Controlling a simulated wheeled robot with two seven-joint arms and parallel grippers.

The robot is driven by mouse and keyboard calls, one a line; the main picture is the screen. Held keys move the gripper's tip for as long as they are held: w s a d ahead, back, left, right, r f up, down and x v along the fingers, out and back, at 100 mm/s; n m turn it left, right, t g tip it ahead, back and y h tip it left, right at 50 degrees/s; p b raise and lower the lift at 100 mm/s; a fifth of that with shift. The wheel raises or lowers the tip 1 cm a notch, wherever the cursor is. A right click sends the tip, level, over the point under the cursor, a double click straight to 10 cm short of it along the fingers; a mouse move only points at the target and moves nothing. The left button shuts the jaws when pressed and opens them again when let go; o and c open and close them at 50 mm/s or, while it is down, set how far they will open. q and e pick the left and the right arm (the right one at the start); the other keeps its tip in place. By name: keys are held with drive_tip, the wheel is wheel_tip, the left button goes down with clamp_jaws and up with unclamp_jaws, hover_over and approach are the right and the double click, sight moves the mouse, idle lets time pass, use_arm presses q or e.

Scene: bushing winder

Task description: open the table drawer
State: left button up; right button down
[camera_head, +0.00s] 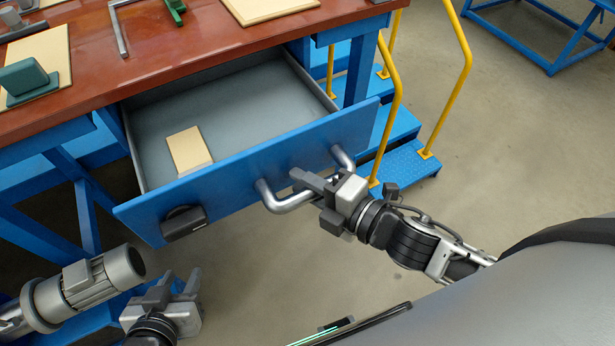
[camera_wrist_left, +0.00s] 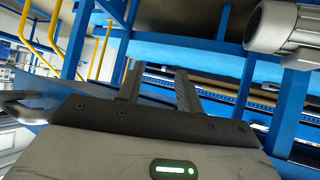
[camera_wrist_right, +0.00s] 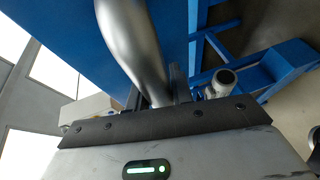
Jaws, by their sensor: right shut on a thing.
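The blue table drawer (camera_head: 290,160) is pulled out from under the red-brown tabletop (camera_head: 190,55), and its grey inside shows. A beige block (camera_head: 189,149) lies in it. A silver bar handle (camera_head: 287,203) is on the drawer front. My right gripper (camera_head: 312,187) is shut on this handle; the handle also runs between the fingers in the right wrist view (camera_wrist_right: 135,45). My left gripper (camera_head: 180,280) is open and empty, below and in front of the drawer's left end. Its two fingers stand apart in the left wrist view (camera_wrist_left: 155,85).
A black latch (camera_head: 184,222) is on the drawer front's left. A grey motor (camera_head: 90,280) stands beside my left gripper. Blue steps (camera_head: 405,165) with yellow rails (camera_head: 462,75) are right of the table. Open floor (camera_head: 520,140) lies further right.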

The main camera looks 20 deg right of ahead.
drive_tip(key=c, duration=1.2)
unclamp_jaws()
drive_tip(key=shift+c, duration=0.2)
drive_tip(key=shift+s, duration=0.1)
drive_tip(key=v, duration=1.5)
drive_tip(key=shift+s+d+p, duration=0.25)
drive_tip(key=shift+d+p, duration=0.05)
